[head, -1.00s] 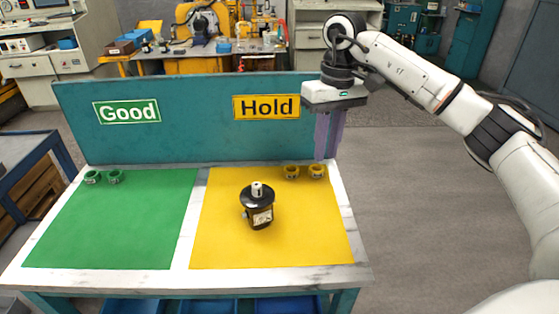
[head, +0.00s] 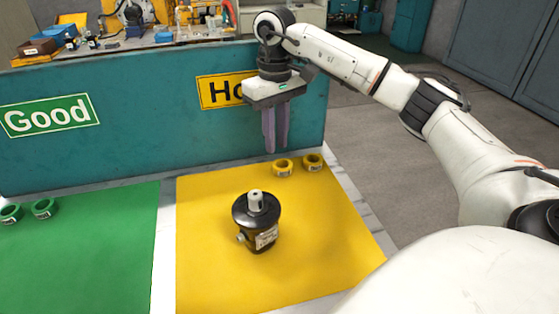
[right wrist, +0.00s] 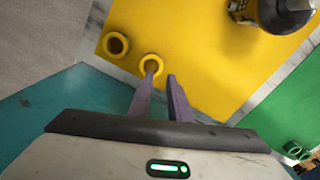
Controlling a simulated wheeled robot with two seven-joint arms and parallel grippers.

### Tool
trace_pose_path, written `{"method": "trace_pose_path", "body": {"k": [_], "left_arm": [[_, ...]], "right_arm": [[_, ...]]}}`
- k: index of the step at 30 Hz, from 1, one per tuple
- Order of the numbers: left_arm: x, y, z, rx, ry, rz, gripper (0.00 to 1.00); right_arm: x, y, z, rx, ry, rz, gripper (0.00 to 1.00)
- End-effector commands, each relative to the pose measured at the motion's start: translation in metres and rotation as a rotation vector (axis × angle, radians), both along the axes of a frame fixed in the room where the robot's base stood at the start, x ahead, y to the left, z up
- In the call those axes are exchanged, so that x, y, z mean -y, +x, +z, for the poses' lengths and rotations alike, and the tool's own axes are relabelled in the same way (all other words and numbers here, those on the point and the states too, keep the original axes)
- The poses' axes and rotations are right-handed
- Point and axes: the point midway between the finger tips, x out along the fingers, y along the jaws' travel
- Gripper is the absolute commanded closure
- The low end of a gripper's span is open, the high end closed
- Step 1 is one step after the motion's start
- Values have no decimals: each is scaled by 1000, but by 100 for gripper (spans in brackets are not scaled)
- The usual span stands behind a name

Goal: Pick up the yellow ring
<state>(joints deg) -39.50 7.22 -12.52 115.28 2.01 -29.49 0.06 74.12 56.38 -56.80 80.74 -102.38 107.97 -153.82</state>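Two yellow rings lie at the back right of the yellow mat: the left ring (head: 283,167) and the right ring (head: 312,162). In the right wrist view, the left ring (right wrist: 151,65) is at one fingertip, which overlaps its lower edge; the right ring (right wrist: 117,44) lies farther left. My right gripper (head: 275,150) points down with its purple fingers apart and empty, just behind the left ring in the head view. The fingertips (right wrist: 162,74) seem above the mat; I cannot tell whether they touch the ring. My left gripper is out of view.
A black motor (head: 257,222) stands upright on the yellow mat (head: 205,280). The teal back panel (head: 150,130) with Good and Hold signs rises close behind the gripper. Two green rings (head: 43,208) lie on the green mat (head: 90,260). The front of the yellow mat is clear.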

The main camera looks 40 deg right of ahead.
Motion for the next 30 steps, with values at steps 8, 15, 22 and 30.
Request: {"method": "trace_pose_path", "body": {"k": [8, 15, 22, 30], "left_arm": [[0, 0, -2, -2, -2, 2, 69], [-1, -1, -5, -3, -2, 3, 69], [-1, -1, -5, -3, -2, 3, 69], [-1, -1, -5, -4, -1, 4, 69]], "right_arm": [[0, -1, -26, -2, 0, -1, 83], [0, -2, -62, -2, 0, -1, 83], [0, -2, -73, 1, 0, -1, 83], [0, -2, -72, 1, 1, -1, 100]]}}
